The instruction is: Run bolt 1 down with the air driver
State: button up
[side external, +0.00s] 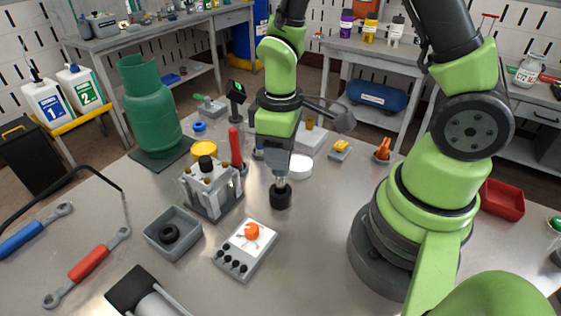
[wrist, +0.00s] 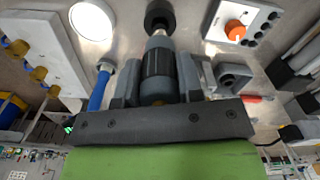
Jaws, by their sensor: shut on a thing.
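My gripper (side external: 277,150) is shut on a dark grey tool that hangs down with a black socket (side external: 281,197) at its lower end; I take it for the air driver. The wrist view shows the driver (wrist: 158,78) between my two fingers, with the socket (wrist: 160,14) at its far end. The socket is over bare table, right of a grey metal fixture (side external: 212,195); I cannot tell whether it touches the table. The fixture has several posts or bolt heads and a black knob on top. I cannot tell which one is bolt 1.
A grey tray (side external: 172,246) with a black ring and a panel with an orange knob (side external: 252,232) stand in front. A red-handled tool (side external: 236,148) rises behind the fixture. A green gas cylinder (side external: 150,108) stands at back left. Table right of the panel is clear.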

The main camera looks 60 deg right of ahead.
jog(key=r, duration=0.5)
jog(key=shift+w+a+r, duration=0.1)
jog(key=shift+w+r, duration=0.1)
jog(key=shift+w, duration=0.15)
jog(key=w+a+r, duration=0.4)
jog(key=w+r, duration=0.1)
jog(key=w, duration=0.3)
jog(key=shift+w+a+f, duration=0.1)
jog(key=shift+f, duration=1.2)
jog(key=shift+w+a+f, duration=0.1)
jog(key=shift+f, duration=1.15)
jog(key=shift+f, duration=0.6)
dwell(1.2)
notch_tip(320, 180, up, 6)
dwell(0.7)
jog(key=shift+r, duration=0.1)
